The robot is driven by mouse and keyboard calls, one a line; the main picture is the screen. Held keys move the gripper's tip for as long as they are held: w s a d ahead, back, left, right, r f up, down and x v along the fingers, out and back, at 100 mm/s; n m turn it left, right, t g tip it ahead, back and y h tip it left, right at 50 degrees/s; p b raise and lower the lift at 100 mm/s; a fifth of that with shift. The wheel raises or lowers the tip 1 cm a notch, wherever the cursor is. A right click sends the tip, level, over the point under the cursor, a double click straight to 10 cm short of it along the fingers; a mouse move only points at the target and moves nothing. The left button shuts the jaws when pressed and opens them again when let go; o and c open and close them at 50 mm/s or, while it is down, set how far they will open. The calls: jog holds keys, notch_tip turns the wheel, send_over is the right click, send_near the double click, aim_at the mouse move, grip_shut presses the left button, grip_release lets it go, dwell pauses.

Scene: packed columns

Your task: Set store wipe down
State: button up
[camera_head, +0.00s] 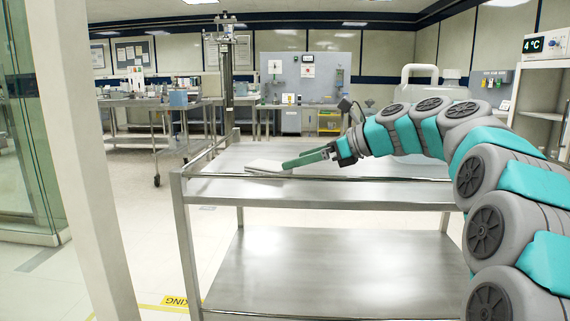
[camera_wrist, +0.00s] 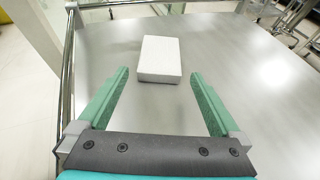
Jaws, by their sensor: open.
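A white rectangular block, perhaps a folded wipe or pad (camera_wrist: 160,58), lies flat on the steel cart's top shelf (camera_wrist: 260,100). In the head view the white pad (camera_head: 265,166) sits near the left end of the cart top (camera_head: 330,188). My gripper (camera_wrist: 157,80) is open, with its two green fingers apart. The pad lies just beyond and between the fingertips, touching neither as far as I can see. In the head view my gripper (camera_head: 306,158) reaches from the right, low over the shelf beside the pad. The exact height above the shelf is hard to tell.
A raised rail (camera_wrist: 68,60) runs along the cart's edge. The lower shelf (camera_head: 330,270) is empty. A pale post (camera_head: 75,150) and glass panel stand at the left. Steel benches (camera_head: 150,110) stand behind, and a shelf unit with a 4 °C display (camera_head: 545,45) is at the right.

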jog(key=shift+v, duration=2.55)
